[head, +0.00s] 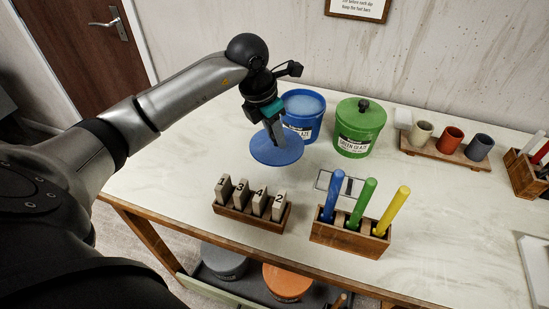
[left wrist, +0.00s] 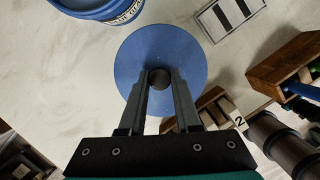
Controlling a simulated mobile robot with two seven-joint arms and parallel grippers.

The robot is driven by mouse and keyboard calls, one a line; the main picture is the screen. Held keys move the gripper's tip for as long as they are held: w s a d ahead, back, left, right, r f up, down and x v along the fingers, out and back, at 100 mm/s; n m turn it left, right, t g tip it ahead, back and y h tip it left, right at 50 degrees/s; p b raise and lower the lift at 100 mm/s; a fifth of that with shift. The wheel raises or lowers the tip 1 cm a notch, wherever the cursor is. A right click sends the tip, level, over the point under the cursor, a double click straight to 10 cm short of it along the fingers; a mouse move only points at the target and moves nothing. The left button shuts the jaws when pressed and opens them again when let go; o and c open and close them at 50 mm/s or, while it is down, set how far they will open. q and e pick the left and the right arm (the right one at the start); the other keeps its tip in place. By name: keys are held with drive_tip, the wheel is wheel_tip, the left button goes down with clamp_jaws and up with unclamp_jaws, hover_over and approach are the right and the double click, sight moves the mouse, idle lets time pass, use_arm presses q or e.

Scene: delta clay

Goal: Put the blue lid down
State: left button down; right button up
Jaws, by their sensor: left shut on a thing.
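The blue lid (head: 282,154) is a flat round disc in front of the blue bucket in the head view. My left gripper (head: 276,138) points down at the lid's middle and is shut on its dark knob. In the left wrist view the lid (left wrist: 165,42) lies across the ends of the fingers, with the knob between the fingertips (left wrist: 159,78). The lid looks level; I cannot tell whether it touches the table. The blue bucket (head: 302,124) stands open just behind it, pale contents showing. My right gripper is not in view.
On the table (head: 150,185) a green lidded bucket (head: 360,128) stands right of the blue one. Nearer are a rack of numbered blocks (head: 250,215) and a wooden holder (head: 340,237) with coloured sticks. Cups (head: 450,139) stand at the back right. Left of the lid is clear.

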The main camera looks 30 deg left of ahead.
sight(264, 151)
use_arm(q)
wheel_tip(264, 151, down, 8)
drive_tip(key=shift+r+b, duration=0.25)
drive_tip(key=shift+b, duration=0.15)
drive_tip(key=shift+f, duration=0.1)
drive_tip(key=c, duration=0.6)
unclamp_jaws()
drive_tip(key=p+v, duration=0.1)
drive_tip(key=v, duration=1.1)
drive_tip(key=shift+p, duration=0.3)
